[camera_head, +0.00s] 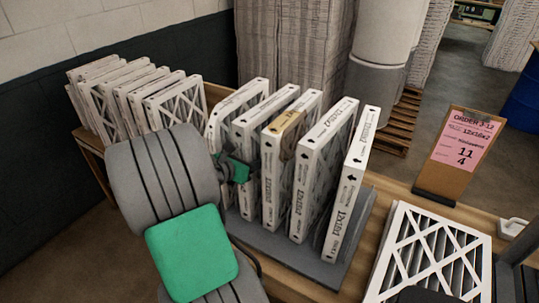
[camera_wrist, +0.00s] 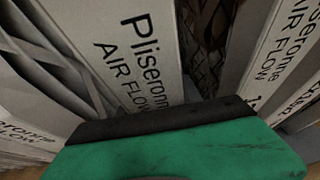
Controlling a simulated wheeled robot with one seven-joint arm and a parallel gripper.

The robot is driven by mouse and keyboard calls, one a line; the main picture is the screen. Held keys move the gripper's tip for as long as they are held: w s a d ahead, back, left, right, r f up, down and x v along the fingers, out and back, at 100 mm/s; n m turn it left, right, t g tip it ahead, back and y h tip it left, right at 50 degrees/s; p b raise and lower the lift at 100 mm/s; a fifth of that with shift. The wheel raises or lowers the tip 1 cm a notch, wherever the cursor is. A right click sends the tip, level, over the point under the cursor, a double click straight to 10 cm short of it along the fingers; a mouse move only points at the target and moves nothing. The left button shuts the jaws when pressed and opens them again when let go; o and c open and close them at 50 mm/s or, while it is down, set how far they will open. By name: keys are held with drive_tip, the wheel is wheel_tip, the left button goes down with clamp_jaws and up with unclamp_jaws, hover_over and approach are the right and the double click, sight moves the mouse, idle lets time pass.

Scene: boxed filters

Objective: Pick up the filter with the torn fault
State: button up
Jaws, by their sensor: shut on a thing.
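Several white-framed filters stand upright in a row on a grey base (camera_head: 275,245). My gripper (camera_head: 236,168) is at the front edge of the second filter from the left (camera_head: 247,130), shut on it as far as I can see. In the wrist view, a white frame edge printed "Pliseronne AIR FLOW" (camera_wrist: 140,50) rises right behind the green and black jaw (camera_wrist: 180,130). The third filter (camera_head: 273,170) has a brown patch on its top corner. Dark, uneven mesh (camera_wrist: 204,45) shows between frames in the wrist view; I cannot tell a tear there. The fingertips are largely hidden.
More filters (camera_head: 130,92) lean together at the back left. Another filter (camera_head: 432,255) lies flat at the front right, near a pink order card (camera_head: 460,140) on a brown stand. Neighbouring filters stand close on both sides of my gripper.

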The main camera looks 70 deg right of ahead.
clamp_jaws()
drive_tip(key=shift+r, duration=0.15)
